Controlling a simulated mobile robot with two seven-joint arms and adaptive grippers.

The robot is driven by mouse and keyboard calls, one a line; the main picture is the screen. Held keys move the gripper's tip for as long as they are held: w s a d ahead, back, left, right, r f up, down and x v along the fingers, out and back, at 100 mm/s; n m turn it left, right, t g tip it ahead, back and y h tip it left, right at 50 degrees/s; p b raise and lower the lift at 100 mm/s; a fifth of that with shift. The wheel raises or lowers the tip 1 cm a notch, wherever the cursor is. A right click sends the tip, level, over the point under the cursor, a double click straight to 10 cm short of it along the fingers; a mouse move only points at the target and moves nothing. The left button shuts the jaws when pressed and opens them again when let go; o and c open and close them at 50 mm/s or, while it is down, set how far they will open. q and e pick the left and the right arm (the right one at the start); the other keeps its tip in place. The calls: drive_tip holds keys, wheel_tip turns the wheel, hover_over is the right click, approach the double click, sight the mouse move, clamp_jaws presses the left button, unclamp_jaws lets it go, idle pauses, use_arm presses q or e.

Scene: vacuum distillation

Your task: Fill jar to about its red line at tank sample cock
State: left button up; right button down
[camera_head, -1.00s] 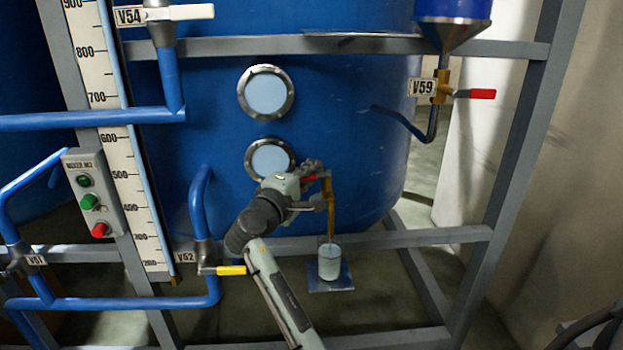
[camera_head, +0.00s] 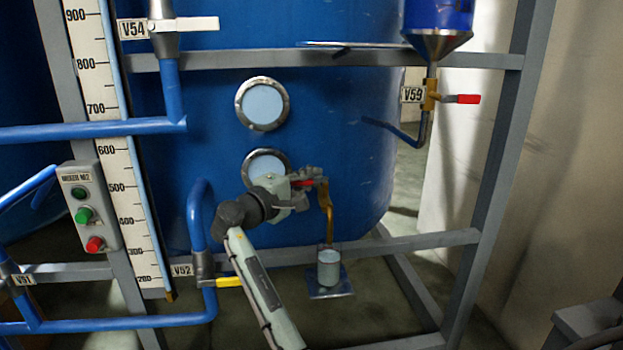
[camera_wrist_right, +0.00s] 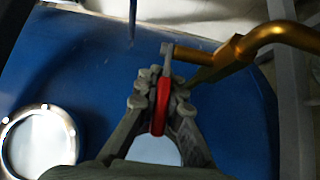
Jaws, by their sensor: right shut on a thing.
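The sample cock is a brass spout (camera_head: 325,195) on the blue tank (camera_head: 330,115), with a red handle (camera_head: 304,183). My right gripper (camera_head: 306,185) is shut on this handle. In the right wrist view the red handle (camera_wrist_right: 161,105) lies between the fingers (camera_wrist_right: 160,88), beside the brass pipe (camera_wrist_right: 245,46). The jar (camera_head: 329,269) stands upright below the spout on a small metal plate (camera_head: 331,291). The jar's red line and fill level cannot be made out. My left gripper is not in view.
Two round sight glasses (camera_head: 262,104) are on the tank. A grey frame rail (camera_head: 415,242) runs behind the jar. Valve V52 with a yellow handle (camera_head: 229,281) is near my right arm. Valve V59 with a red handle (camera_head: 461,99) is at the upper right.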

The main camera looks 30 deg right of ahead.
idle(0.3)
drive_tip(key=c, duration=1.6)
unclamp_jaws()
drive_tip(key=shift+d, duration=0.1)
drive_tip(key=v, duration=1.2)
drive_tip(key=shift+w, duration=0.1)
